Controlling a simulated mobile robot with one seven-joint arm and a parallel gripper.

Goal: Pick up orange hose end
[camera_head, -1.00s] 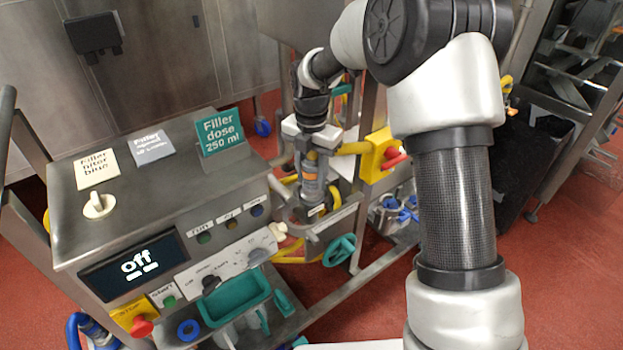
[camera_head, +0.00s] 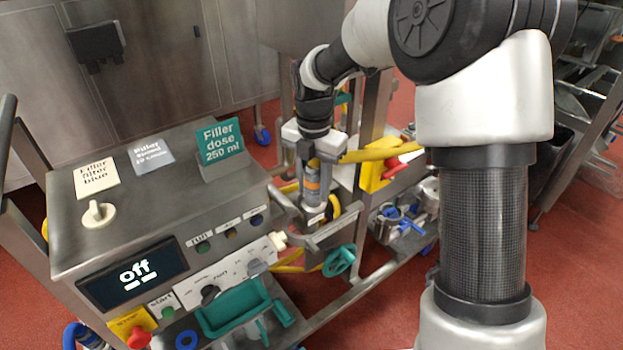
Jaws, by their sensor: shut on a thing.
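My gripper (camera_head: 314,165) is in the middle of the head view, pointing down beside the control console. It is shut on a grey cylindrical hose end with an orange band (camera_head: 312,182), which stands roughly upright between the fingers. The lower end of the hose end is over or in a grey metal holder (camera_head: 330,232); I cannot tell whether they touch. A yellow hose (camera_head: 372,153) runs to the right from close to the gripper. The fingertips are partly hidden by the gripper body.
A yellow box with a red knob (camera_head: 378,172) is right of my gripper. A teal handwheel (camera_head: 339,262) sits below. A teal tray (camera_head: 235,305) is at the console's foot.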

